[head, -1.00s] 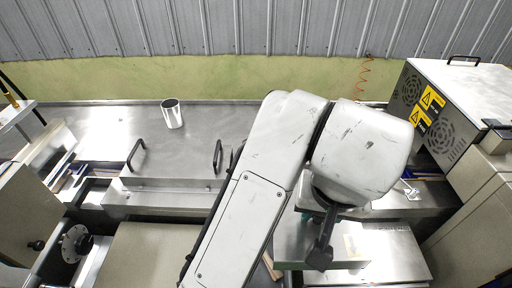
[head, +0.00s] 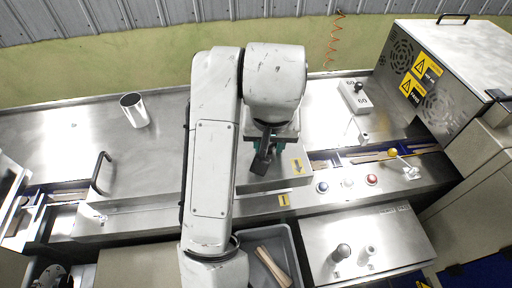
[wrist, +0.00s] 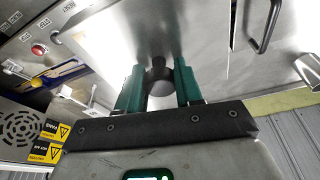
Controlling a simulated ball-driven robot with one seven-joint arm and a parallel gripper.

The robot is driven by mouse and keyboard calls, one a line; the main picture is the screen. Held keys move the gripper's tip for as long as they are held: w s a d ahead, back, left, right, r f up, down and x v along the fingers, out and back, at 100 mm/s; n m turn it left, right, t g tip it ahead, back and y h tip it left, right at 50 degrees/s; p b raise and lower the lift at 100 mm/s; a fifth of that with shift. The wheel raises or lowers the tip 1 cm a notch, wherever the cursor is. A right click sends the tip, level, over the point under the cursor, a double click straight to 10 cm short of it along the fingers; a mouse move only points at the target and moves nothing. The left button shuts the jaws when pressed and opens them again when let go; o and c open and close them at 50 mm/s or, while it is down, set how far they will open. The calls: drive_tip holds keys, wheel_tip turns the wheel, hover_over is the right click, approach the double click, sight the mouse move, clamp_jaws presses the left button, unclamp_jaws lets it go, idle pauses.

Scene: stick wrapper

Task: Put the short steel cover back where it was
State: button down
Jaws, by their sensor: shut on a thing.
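The short steel cover (head: 268,182) is a flat bright metal piece with a yellow arrow sticker at its right end. In the head view it lies under my gripper (head: 262,155), in line with the machine's channel, between the long handled cover and the open channel stretch. In the wrist view my gripper (wrist: 159,88) has its green fingers closed on the round black knob (wrist: 158,72) of the cover. The steel sheet (wrist: 150,30) shows beyond the knob. My arm hides the cover's left end. I cannot tell whether its underside touches the machine.
A long steel cover (head: 140,208) with a black handle (head: 100,172) is at left. The open channel (head: 370,157) with wooden sticks is at right, near red (head: 371,180) and blue buttons. A steel cup (head: 134,110) stands behind. A grey tray (head: 287,240) holds a wooden piece.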

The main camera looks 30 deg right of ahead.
drive_tip(key=w+f, duration=0.6)
drive_tip(key=f, duration=0.3)
drive_tip(key=shift+d+f, duration=0.15)
drive_tip(key=shift+f, duration=0.1)
drive_tip(key=shift+w, duration=0.1)
drive_tip(key=c, duration=0.7)
unclamp_jaws()
drive_tip(key=shift+f, duration=0.1)
drive_tip(key=shift+c, duration=0.2)
drive_tip(key=v, duration=1.2)
